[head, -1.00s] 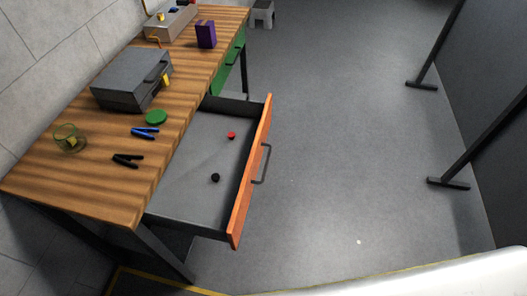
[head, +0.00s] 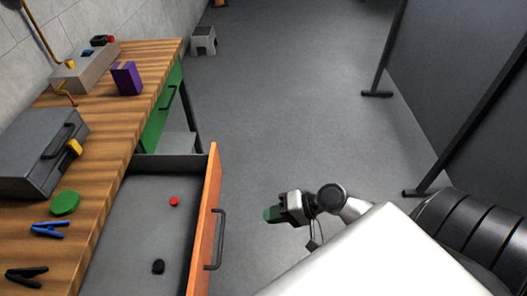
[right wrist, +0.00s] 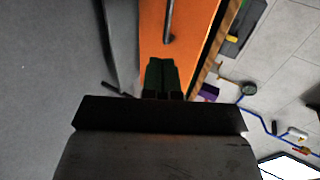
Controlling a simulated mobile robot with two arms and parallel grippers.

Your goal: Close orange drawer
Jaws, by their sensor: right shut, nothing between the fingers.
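The orange drawer (head: 204,225) stands pulled out from the wooden workbench, its grey inside showing. Its dark bar handle (head: 217,240) is on the orange front. A red round piece (head: 174,201) and a black piece (head: 158,267) lie in the drawer. My right gripper (head: 271,214) is to the right of the drawer front, apart from the handle, shut and empty. In the right wrist view the gripper's fingers (right wrist: 163,75) point toward the orange front (right wrist: 180,20), with the handle (right wrist: 168,22) just beyond the fingertips. My left gripper is not in view.
On the workbench (head: 92,180) are a grey case (head: 30,165), a green disc (head: 64,203), blue and black clamps and a purple box (head: 127,78). A green drawer (head: 160,115) is farther back.

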